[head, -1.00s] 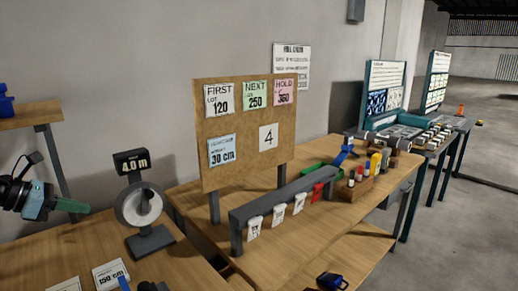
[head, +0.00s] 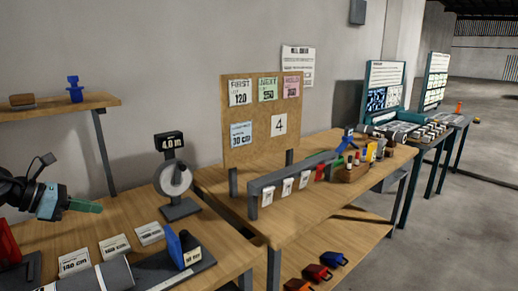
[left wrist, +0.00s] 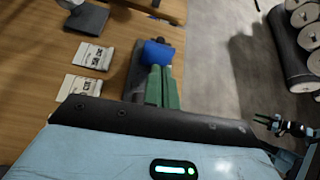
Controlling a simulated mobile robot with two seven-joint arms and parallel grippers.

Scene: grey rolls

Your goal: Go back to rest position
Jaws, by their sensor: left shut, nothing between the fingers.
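My left gripper (head: 98,207) is at the left of the head view, above the near wooden table, with its green fingers together and nothing between them. In the left wrist view its green fingers (left wrist: 162,88) lie side by side, overlapping a blue block (left wrist: 158,53) beyond them in the picture. A small dark gripper (left wrist: 264,122), seemingly my right one, shows at the right edge of the left wrist view; its jaws are too small to judge. It is not in the head view. A grey roll (head: 100,279) lies at the bottom of the head view.
The near table (head: 120,223) bears a dial scale (head: 174,178), white cards (head: 115,246) and a blue block (head: 175,245). A notice board (head: 253,150) and tag rack (head: 300,172) stand on the table beyond. A wall shelf (head: 60,104) is above left. Floor (head: 430,215) is clear at right.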

